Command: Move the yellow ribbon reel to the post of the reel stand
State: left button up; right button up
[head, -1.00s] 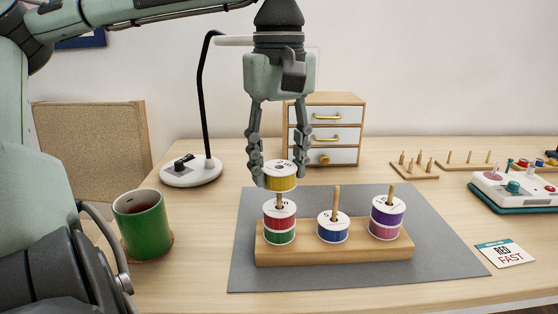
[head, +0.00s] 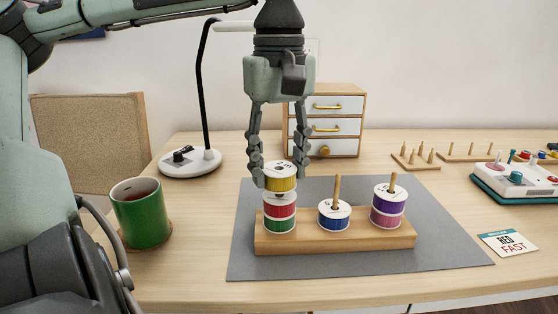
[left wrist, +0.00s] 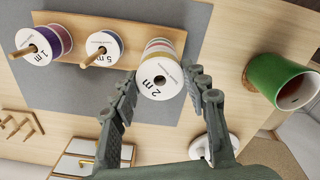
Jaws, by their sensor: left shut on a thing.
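The yellow ribbon reel (head: 280,178) is held between the fingertips of my left gripper (head: 279,181). It is level, over the left post of the wooden reel stand (head: 335,239). The red reel (head: 279,212) and the green reel (head: 279,226) are stacked on that post. A narrow gap shows between the yellow and red reels. In the left wrist view the yellow reel's white top (left wrist: 160,83) reads "2 m", and its centre hole is dark with no post tip visible. My right gripper is not in view.
The middle post holds a blue reel (head: 334,217); the right post holds a purple reel (head: 389,199) above a pink one (head: 387,218). A green mug (head: 140,213) stands left, a lamp base (head: 190,163) behind it. A small drawer cabinet (head: 336,106) stands behind the gripper.

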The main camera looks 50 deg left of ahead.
pick_arm(q)
jog(key=shift+f, duration=0.25)
jog(key=o, duration=1.1)
jog(key=shift+c, duration=0.2)
notch_tip(320, 180, up, 12)
dwell(0.3)
